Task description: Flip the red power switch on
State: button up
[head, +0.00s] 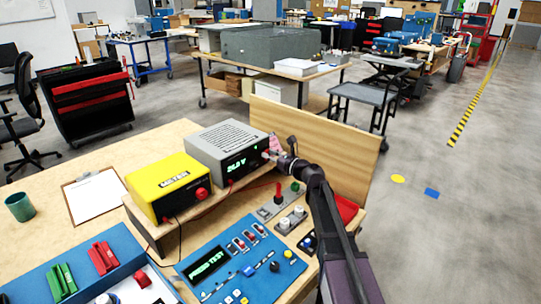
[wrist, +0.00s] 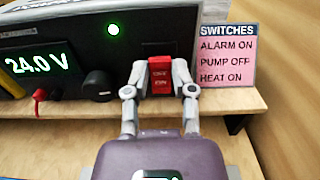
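The red power switch (wrist: 161,75) is on the front face of the dark-fronted power supply (wrist: 210,20), right of a black knob. White marking shows on its lower part; its tilt is hard to make out. The power supply also shows in the head view as a grey box (head: 222,137). Its display reads 24.0 V and a green lamp is lit. My gripper (wrist: 160,68) is at this face, with its two fingers parted, one on each side of the switch. I cannot tell whether they touch it. In the head view my gripper (head: 272,155) hides the switch.
A yellow meter (head: 168,186) is left of the supply on the wooden shelf. A blue control panel (head: 240,262) and small switch blocks lie in front.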

grip_shut()
jog(key=shift+f+b, duration=0.15)
jog(key=shift+b, duration=0.2)
jog(key=t+y+b, duration=0.1)
jog(key=b, duration=0.3)
jog(key=shift+f+t+y, duration=0.2)
jog(key=shift+t+y, duration=0.2)
jog(key=shift+s+r, duration=0.1)
